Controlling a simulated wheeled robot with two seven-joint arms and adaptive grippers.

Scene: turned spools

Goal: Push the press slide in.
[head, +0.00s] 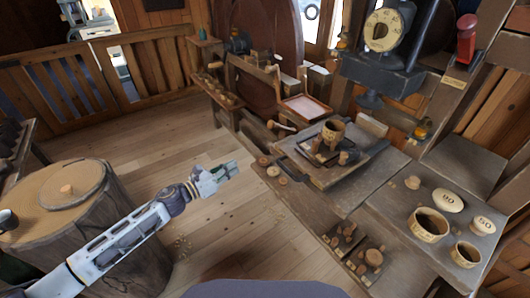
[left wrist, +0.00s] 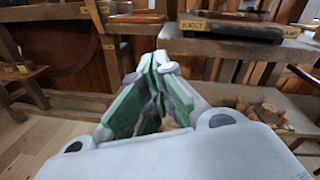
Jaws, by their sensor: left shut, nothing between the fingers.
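The press (head: 385,75) stands at the right in the head view, with a dark head and a round dial. Below it, a dark board (head: 312,172) bears a wooden cup and small parts; I take this board to be the press slide, but cannot be sure. It sticks out toward the open floor. My left gripper (head: 232,169) is shut and empty, in the air left of the bench and apart from the board. In the left wrist view its green-padded fingers (left wrist: 158,62) meet at the tips, below the bench edge with an EJECT label (left wrist: 195,26).
A tree-stump table (head: 105,235) stands at the left. Loose wooden pieces (head: 370,258) lie in low trays in front. A red-lined tray (head: 305,108) is behind the board.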

